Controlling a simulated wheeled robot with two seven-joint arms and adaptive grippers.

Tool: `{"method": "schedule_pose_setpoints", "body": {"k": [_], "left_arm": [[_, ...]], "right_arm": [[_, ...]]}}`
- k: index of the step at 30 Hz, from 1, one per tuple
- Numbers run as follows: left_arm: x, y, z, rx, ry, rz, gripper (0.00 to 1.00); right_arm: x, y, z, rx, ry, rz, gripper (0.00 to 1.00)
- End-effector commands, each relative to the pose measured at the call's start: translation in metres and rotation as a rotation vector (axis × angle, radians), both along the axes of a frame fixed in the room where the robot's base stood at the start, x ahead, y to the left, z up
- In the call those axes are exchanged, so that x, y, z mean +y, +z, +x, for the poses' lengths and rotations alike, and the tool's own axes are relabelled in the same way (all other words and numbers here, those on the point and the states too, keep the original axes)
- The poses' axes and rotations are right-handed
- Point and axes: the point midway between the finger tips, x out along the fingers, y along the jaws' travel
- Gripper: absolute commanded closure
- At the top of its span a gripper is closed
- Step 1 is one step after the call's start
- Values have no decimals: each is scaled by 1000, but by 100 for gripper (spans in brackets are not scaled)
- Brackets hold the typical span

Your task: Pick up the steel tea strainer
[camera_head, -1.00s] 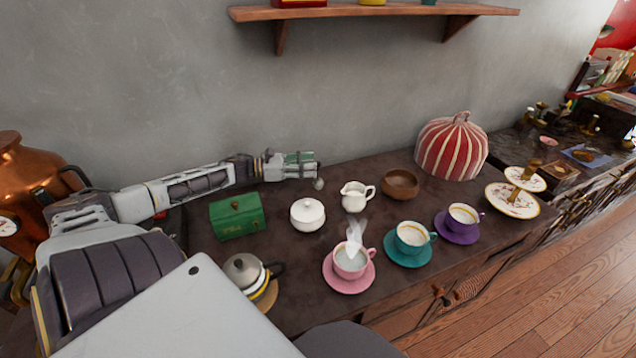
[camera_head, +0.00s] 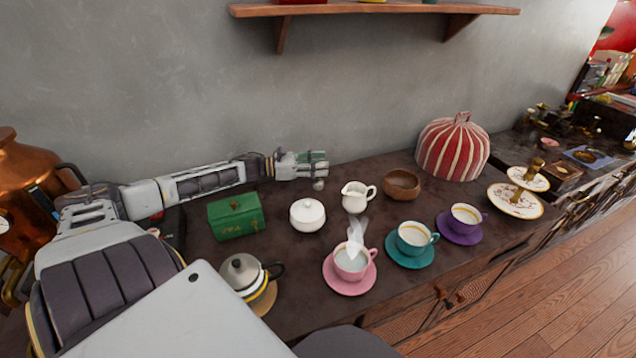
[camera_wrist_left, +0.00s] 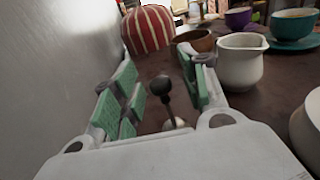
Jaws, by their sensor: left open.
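The steel tea strainer (camera_head: 319,185) is a small grey shape on the dark counter near the wall, just below my left gripper (camera_head: 318,163). My left gripper (camera_wrist_left: 158,88) is open, with green pads on both sides of the handle. I cannot tell whether a pad touches it. My right gripper is not in view.
A white creamer (camera_head: 355,197) and a wooden bowl (camera_head: 402,184) stand to the right of the strainer. The grey wall (camera_head: 350,100) runs close behind my arm.

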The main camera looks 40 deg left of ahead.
Motion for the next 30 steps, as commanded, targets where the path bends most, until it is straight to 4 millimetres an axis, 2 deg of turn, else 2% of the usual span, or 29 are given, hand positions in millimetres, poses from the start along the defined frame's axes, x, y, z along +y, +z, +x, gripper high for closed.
{"method": "schedule_pose_setpoints", "body": {"k": [10,20,30], "left_arm": [[0,0,0,0,0,0,58],[0,0,0,0,0,0,100],[0,1,0,0,0,0,100]], "right_arm": [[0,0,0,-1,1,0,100],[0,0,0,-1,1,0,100],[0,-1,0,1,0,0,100]]}}
